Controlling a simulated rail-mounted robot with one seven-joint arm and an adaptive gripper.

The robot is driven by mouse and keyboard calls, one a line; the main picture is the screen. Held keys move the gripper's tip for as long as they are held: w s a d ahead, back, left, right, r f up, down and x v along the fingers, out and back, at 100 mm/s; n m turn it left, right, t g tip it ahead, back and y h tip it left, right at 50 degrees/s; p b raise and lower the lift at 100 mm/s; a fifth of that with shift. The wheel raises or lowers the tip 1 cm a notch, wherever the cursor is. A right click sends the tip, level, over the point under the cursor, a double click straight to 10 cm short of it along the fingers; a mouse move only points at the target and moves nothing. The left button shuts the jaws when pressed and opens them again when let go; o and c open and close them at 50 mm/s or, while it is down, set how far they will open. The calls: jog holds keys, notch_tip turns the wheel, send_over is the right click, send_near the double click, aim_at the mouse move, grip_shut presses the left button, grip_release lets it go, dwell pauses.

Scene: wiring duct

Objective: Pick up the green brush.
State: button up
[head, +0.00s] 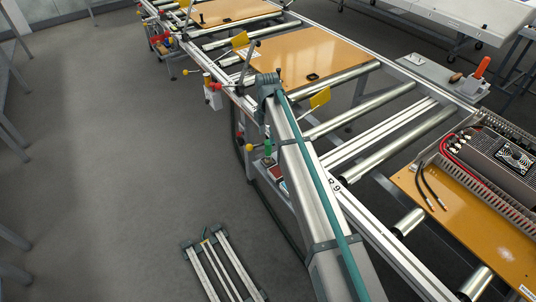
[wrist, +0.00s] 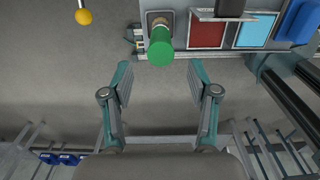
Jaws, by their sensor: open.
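The green brush (wrist: 160,48) shows its rounded green end in the wrist view, at the top centre. It sits in a small grey holder on a side shelf. In the head view the brush (head: 268,147) is a small green upright shape beside the conveyor frame, just left of my arm. My gripper (wrist: 160,82) is open and empty. Its two teal-edged fingers stand apart on either side of the brush's line, with the brush ahead of the fingertips. I cannot make out the fingers in the head view.
Right of the brush are a red bin (wrist: 206,34) and a light blue bin (wrist: 254,31), under a small ledge. A yellow knob (wrist: 84,17) is to the left. Dark tubes run at the right. The conveyor rail (head: 385,250) lies right of my arm. Open floor (head: 130,150) lies left.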

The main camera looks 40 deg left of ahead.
aim_at(268, 142)
jog(key=shift+w+d+f+p, duration=0.1)
jog(key=shift+f+p, duration=0.65)
jog(key=shift+f, duration=1.1)
jog(key=shift+w+f+p, duration=0.1)
jog(key=shift+f+p, duration=0.6)
jog(key=shift+f, duration=1.15)
jog(key=shift+c, duration=0.3)
grip_shut()
